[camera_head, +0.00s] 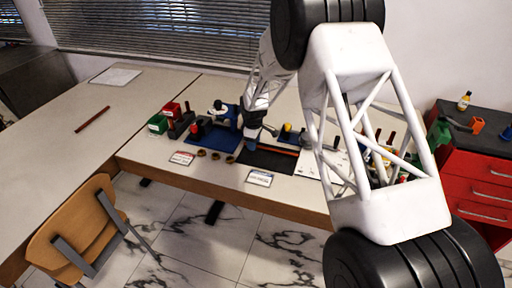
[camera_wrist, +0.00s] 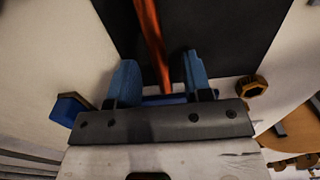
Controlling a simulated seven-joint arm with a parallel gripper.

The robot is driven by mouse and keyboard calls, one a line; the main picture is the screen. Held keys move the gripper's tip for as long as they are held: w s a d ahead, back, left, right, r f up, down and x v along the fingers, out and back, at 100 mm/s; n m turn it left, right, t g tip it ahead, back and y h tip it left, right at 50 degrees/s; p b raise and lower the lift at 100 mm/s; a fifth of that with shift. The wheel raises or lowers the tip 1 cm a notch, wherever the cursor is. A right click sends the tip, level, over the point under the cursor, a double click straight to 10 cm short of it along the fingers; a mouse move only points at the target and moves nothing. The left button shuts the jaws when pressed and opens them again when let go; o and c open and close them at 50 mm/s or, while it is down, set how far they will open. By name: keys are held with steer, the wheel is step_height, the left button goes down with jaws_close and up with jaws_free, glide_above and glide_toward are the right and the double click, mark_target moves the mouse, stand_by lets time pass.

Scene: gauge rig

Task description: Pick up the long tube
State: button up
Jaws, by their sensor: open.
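A long thin orange-red tube (camera_head: 283,150) lies on a black mat (camera_head: 262,161) at the front of the table. In the wrist view the tube (camera_wrist: 150,38) runs from the top edge down between my two blue fingers. My gripper (camera_wrist: 160,76) is open, with one finger on each side of the tube and gaps on both sides. In the head view my gripper (camera_head: 251,138) is low over the mat's left part, and it hides that end of the tube. I cannot tell its exact height above the mat.
A dark red rod (camera_head: 92,119) lies alone on the left table. Brass nuts (camera_head: 215,156) sit left of the mat; one shows in the wrist view (camera_wrist: 251,87). Green and red bins (camera_head: 158,123) and a blue mat (camera_head: 212,141) stand left. My arm hides much of the right side.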

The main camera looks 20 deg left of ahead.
steer(key=shift+f, duration=0.2)
stand_by(0.4)
jaws_close()
